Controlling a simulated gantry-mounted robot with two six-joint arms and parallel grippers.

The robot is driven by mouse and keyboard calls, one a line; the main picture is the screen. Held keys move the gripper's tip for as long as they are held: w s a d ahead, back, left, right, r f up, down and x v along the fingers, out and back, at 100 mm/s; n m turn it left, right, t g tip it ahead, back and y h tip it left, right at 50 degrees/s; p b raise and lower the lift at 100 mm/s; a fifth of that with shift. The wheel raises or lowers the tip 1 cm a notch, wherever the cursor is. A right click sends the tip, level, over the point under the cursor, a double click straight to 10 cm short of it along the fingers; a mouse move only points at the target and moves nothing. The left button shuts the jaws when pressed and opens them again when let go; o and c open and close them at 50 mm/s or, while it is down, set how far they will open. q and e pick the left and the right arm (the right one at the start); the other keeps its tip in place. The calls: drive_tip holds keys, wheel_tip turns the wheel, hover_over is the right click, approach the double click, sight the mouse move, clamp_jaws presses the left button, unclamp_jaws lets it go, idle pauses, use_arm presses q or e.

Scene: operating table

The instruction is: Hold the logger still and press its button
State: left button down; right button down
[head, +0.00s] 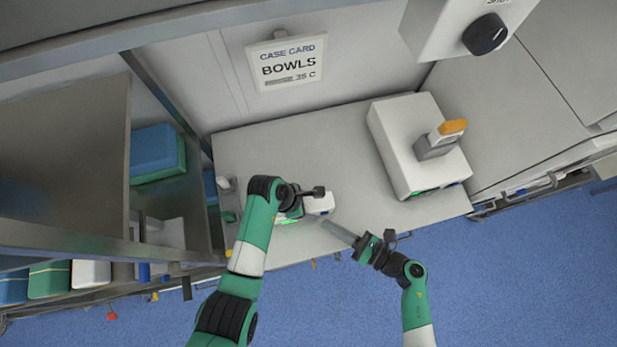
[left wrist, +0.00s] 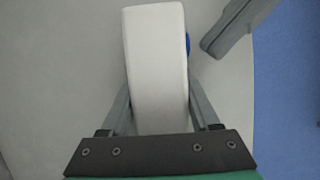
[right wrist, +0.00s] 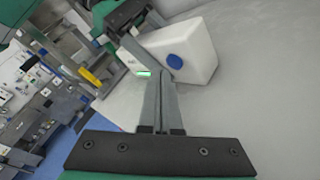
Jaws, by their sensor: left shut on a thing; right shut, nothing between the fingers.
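The logger (head: 320,204) is a white rounded box on the table. In the right wrist view the logger (right wrist: 196,44) shows a round blue button (right wrist: 174,61) on its face and a lit green display (right wrist: 143,73). My left gripper (head: 305,203) is shut on the logger, which stands between its fingers in the left wrist view (left wrist: 157,60). My right gripper (right wrist: 163,75) is shut and empty, its tips close to the button. The left wrist view shows a narrow gap between the right finger (left wrist: 235,32) and the button's blue edge (left wrist: 188,42).
A larger white device (head: 400,145) with an orange-topped grey piece (head: 437,140) stands on the table (head: 300,145) at the right. A case card reading BOWLS (head: 287,63) is on the back wall. Shelves with blue and green packs (head: 155,155) stand at the left.

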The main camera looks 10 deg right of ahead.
drive_tip(key=shift+s, duration=0.1)
drive_tip(key=shift+s+d, duration=0.2)
drive_tip(key=shift+s, duration=2.75)
use_arm(q)
drive_tip(key=shift+c, duration=0.2)
unclamp_jaws()
drive_tip(key=v, duration=1.2)
